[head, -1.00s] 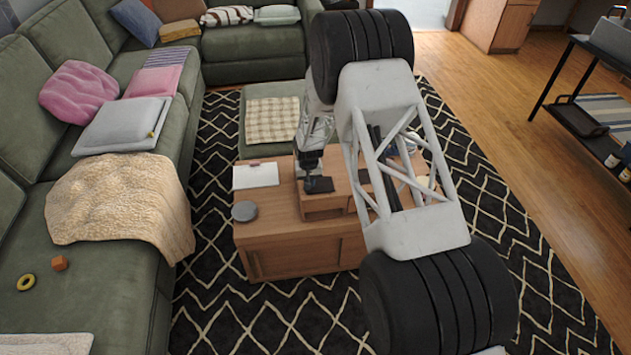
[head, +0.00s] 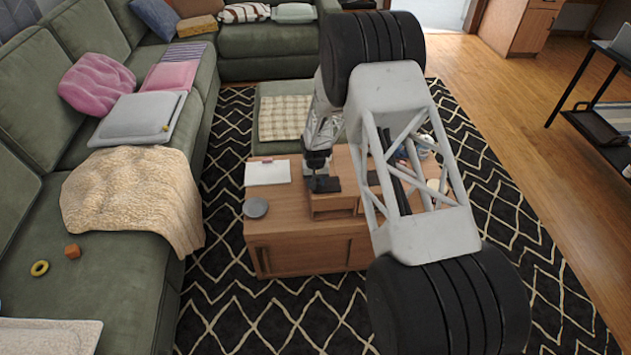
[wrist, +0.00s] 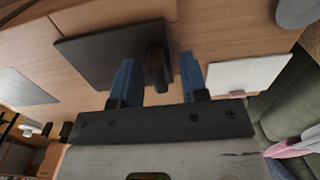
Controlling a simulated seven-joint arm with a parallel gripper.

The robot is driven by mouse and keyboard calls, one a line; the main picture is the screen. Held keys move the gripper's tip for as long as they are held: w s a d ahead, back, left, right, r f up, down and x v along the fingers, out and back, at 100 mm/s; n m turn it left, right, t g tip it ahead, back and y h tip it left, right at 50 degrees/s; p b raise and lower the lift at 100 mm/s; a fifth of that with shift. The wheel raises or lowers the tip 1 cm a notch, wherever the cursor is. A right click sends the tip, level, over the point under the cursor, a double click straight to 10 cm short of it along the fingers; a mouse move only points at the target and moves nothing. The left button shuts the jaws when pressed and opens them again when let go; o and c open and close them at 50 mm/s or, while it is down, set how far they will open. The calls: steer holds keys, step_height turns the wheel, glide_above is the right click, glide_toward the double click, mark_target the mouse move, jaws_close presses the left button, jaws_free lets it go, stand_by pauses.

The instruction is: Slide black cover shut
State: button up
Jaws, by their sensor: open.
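The black cover (head: 326,185) lies flat on a small wooden box on the coffee table. In the wrist view the cover (wrist: 95,52) is a dark panel with a raised black handle (wrist: 157,70) near its right edge. My gripper (wrist: 159,59) is open, with one blue finger on each side of the handle. I cannot tell whether either finger touches it. In the head view my gripper (head: 318,164) is at the cover, and my arm hides much of the box's right part.
A white notebook-like item (head: 267,172) and a grey round disc (head: 256,207) lie on the table left of the box. The green sofa (head: 100,255) stands left; patterned rug surrounds the table.

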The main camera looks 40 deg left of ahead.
steer(key=shift+r, duration=3.85)
